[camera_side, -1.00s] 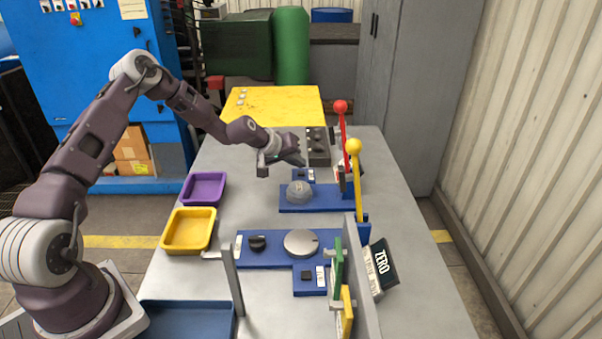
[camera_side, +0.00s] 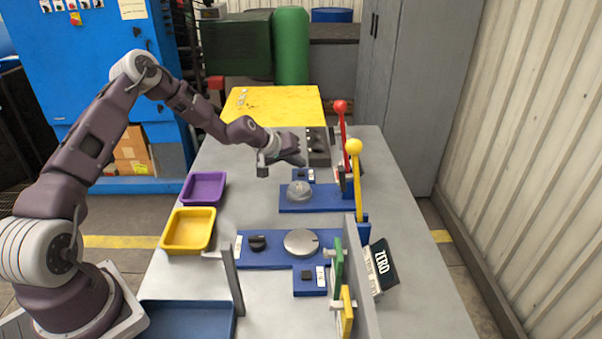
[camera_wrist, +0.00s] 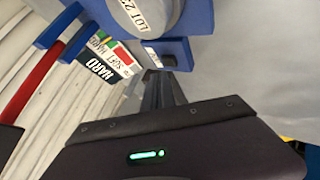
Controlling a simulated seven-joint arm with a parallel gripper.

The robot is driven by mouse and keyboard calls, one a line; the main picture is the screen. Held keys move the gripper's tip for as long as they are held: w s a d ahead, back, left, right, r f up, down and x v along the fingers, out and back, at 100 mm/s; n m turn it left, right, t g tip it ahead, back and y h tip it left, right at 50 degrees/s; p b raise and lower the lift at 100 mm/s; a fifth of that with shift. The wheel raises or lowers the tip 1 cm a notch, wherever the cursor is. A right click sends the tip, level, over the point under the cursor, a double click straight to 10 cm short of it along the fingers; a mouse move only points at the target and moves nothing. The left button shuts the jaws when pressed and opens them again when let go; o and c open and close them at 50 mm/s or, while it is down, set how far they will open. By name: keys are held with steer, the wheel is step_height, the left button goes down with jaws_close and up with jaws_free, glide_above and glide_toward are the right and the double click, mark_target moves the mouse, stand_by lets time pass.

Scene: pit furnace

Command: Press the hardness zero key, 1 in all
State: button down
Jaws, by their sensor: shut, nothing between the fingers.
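The hardness zero key appears to be the small dark key (camera_side: 299,175) on the tab at the back edge of the rear blue base (camera_side: 318,204). In the wrist view the dark key (camera_wrist: 168,60) sits on a blue tab just beyond my fingertips. My gripper (camera_side: 302,163) is shut and empty, pointing down beside and above that key. The wrist view shows the closed fingers (camera_wrist: 153,76) close to it; I cannot tell whether they touch it. A grey rounded piece (camera_side: 299,191) sits on the rear base, labelled "LOT 22" in the wrist view.
A red-knobbed lever (camera_side: 341,107) and a yellow-knobbed lever (camera_side: 354,147) stand to the right. A front blue base (camera_side: 270,262) carries a disc, a knob and another dark key (camera_side: 306,275).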

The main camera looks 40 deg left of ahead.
mark_target(298, 174)
stand_by(0.3)
steer(key=shift+f, duration=0.4)
steer(key=shift+f, duration=0.4)
stand_by(0.4)
stand_by(0.3)
steer(key=shift+r, duration=0.8)
steer(key=shift+r, duration=2.5)
